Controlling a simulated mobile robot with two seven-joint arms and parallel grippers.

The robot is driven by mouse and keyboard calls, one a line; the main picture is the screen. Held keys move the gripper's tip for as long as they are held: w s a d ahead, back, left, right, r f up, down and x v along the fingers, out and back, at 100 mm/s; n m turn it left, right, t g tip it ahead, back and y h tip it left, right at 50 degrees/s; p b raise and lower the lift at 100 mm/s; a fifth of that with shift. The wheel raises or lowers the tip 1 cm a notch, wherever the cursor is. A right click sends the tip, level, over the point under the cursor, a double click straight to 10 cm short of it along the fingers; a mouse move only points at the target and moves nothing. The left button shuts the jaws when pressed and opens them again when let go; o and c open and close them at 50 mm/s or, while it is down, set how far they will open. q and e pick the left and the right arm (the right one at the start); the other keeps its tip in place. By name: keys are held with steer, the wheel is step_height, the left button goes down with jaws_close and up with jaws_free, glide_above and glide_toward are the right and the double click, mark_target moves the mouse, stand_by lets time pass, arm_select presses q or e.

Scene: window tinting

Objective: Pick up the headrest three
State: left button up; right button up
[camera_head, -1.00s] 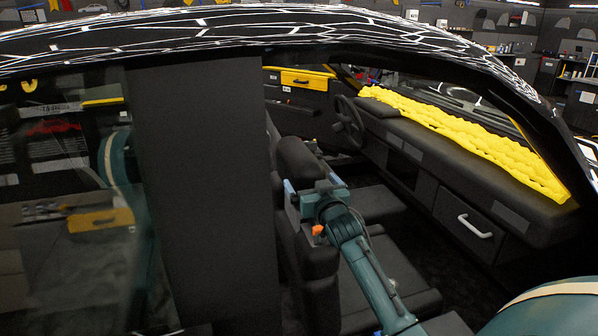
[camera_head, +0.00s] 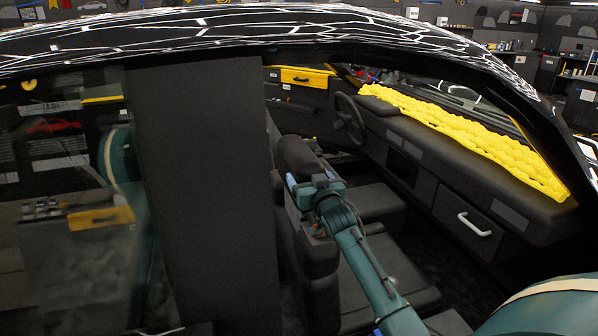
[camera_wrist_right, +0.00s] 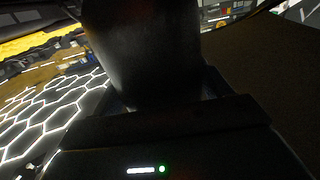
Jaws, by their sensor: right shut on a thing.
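The headrest (camera_head: 294,155) is a dark padded block at the top of a black car seat, seen through the open side of the car in the head view. My right gripper (camera_head: 298,190) is at the headrest and shut on it. The gripper body hides part of the headrest's lower side. In the right wrist view the headrest (camera_wrist_right: 143,55) fills the upper middle as a large dark shape between the fingers. Whether it still sits on the seat back is hard to tell. My left gripper is not in view.
A dark door pillar (camera_head: 200,190) stands left of the seat, and the black patterned roof (camera_head: 260,30) arches above. The dashboard (camera_head: 430,150) with a yellow quilted cover (camera_head: 460,130) and a steering wheel (camera_head: 349,120) lie beyond. Seat cushions (camera_head: 380,275) are below my arm.

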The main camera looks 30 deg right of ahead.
steer(key=c, duration=0.4)
steer(key=shift+r, duration=0.15)
steer(key=shift+c, duration=0.5)
steer(key=shift+r, duration=0.1)
step_height(320, 180, up, 18)
stand_by(0.6)
